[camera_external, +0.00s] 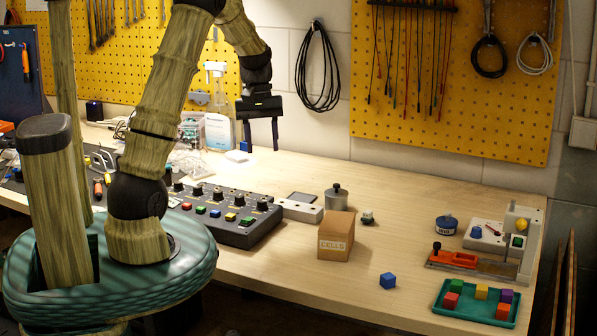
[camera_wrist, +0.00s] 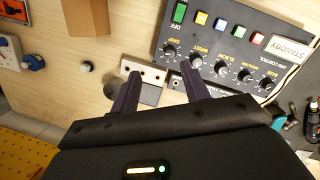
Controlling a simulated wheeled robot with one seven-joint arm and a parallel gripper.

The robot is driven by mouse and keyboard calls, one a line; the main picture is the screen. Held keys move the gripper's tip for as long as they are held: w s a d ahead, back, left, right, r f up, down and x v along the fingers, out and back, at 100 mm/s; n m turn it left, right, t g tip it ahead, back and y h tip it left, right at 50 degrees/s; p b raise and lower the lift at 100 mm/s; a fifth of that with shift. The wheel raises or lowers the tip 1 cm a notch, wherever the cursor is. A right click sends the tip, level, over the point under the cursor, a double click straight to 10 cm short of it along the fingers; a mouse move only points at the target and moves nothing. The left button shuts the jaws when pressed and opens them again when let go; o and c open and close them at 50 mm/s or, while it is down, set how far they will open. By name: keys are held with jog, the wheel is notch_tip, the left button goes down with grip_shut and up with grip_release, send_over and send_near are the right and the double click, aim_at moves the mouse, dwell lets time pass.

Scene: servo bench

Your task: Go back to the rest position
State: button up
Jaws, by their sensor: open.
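My gripper (camera_external: 261,136) hangs from my raised arm above the back of the wooden bench, fingers pointing down. In the wrist view its two dark fingers (camera_wrist: 160,92) are spread apart with nothing between them. The fingers are well above the bench and touch nothing. Beyond the fingertips, the wrist view shows a grey block with sockets (camera_wrist: 143,72) and the dark control panel (camera_wrist: 225,50) with knobs and coloured buttons.
A cardboard CELLS box (camera_external: 336,238) stands mid-bench, with a metal canister (camera_external: 336,198) behind it. A blue cube (camera_external: 388,281) lies near the front. A teal tray (camera_external: 452,312) holds several coloured cubes.

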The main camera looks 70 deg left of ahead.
jog(key=s+d+f+m+t+y, duration=0.1)
jog(key=d+m, duration=0.6)
jog(key=d, duration=0.8)
jog(key=s+d+f+m+t+y, duration=0.1)
jog(key=d+m, duration=0.6)
jog(key=d, duration=0.8)
jog(key=shift+s+f+m, duration=0.3)
jog(key=shift+s, duration=0.4)
jog(key=shift+a, duration=0.1)
dwell(0.5)
